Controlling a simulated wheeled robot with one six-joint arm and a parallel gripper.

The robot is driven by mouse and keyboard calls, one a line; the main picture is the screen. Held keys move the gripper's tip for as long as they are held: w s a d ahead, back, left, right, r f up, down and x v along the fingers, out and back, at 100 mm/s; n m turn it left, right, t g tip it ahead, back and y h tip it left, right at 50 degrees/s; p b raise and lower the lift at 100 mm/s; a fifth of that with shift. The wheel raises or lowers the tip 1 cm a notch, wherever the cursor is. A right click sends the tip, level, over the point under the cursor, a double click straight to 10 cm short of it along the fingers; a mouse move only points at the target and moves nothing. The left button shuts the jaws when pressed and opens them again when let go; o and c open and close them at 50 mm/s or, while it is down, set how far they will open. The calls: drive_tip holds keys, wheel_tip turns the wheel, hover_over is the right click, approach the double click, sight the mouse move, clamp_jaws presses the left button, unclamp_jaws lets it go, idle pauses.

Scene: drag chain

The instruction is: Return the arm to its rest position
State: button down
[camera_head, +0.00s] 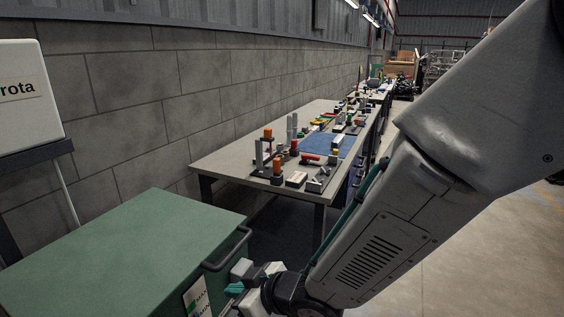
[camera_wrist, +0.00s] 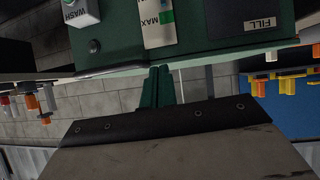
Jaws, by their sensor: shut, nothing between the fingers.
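My arm fills the right side of the head view, reaching down from the upper right to its wrist at the bottom centre. My gripper (camera_head: 235,289) is at the bottom of the head view, beside the front of the green cabinet (camera_head: 120,248). Its teal fingers are small there. In the wrist view the fingers of my gripper (camera_wrist: 158,88) are together and empty, below the dark green panel (camera_wrist: 200,42). Whether they touch the panel cannot be told.
The cabinet has a dark handle (camera_head: 228,250) close to my gripper. A long workbench (camera_head: 222,160) with tools and parts stands behind, along the block wall (camera_head: 150,90). A white sign board (camera_head: 25,95) stands at the left. Open floor (camera_head: 500,255) lies right of my arm.

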drive_tip(key=s+d+r+m+g+h, duration=0.15)
drive_tip(key=d+m+h, duration=0.6)
drive_tip(key=d, duration=1.45)
drive_tip(key=s+d+r+m+g+h, duration=0.2)
drive_tip(key=s+d+r+m, duration=0.3)
drive_tip(key=s+d+r, duration=0.8)
drive_tip(key=s+d+h, duration=0.1)
drive_tip(key=d, duration=0.1)
drive_tip(key=shift+s+d+r+g, duration=0.2)
drive_tip(key=shift+d+r+g, duration=0.15)
drive_tip(key=shift+d+r, duration=0.05)
drive_tip(key=shift+m, duration=0.25)
